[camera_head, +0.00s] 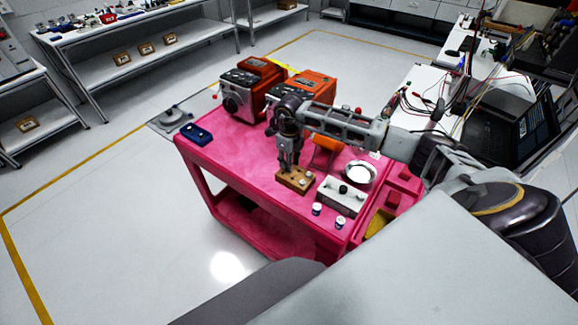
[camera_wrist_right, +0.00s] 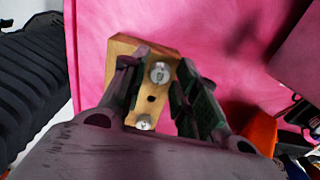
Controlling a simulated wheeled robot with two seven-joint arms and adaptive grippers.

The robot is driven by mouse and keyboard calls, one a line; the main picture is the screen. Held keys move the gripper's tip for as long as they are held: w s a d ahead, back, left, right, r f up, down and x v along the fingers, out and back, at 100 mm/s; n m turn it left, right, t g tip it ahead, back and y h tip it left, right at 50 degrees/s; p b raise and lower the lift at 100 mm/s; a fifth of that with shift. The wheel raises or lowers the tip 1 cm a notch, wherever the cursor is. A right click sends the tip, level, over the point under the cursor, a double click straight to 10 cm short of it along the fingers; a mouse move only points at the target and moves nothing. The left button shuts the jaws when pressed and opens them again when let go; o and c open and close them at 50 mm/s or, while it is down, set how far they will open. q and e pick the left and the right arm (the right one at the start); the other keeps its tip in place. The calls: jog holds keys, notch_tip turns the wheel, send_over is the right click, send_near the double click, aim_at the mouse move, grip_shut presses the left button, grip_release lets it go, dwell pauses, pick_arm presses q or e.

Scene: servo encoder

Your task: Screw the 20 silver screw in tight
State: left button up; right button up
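A wooden block (camera_head: 299,186) lies on the pink cart top (camera_head: 240,145). In the right wrist view the block (camera_wrist_right: 122,43) bears a silver screw (camera_wrist_right: 160,73) near its middle, a dark hole (camera_wrist_right: 151,98), and another silver screw (camera_wrist_right: 144,123) nearer the wrist. My right gripper (camera_head: 288,171) points down over the block. In the wrist view its two fingers (camera_wrist_right: 157,78) stand either side of the middle screw, with visible gaps, so it looks open. The number 20 is not legible on either screw. My left gripper is out of view.
A white box with dark and silver knobs (camera_head: 342,196), two small white-topped pieces (camera_head: 328,216) and a round white dish (camera_head: 360,173) stand close by on the right. A blue case (camera_head: 196,134) and red machines (camera_head: 245,88) are farther off. The cart's left front is clear.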

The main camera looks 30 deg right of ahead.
jog(key=c, duration=0.5)
jog(key=shift+r, duration=0.1)
jog(key=shift+r+p, duration=1.35)
jog(key=shift+r, duration=1.1)
jog(key=shift+s+a+f, duration=0.1)
jog(key=shift+s+f, duration=0.05)
jog(key=shift+s, duration=0.05)
jog(key=shift+s+a+p, duration=0.1)
jog(key=shift+a+p, duration=0.1)
jog(key=shift+p, duration=0.2)
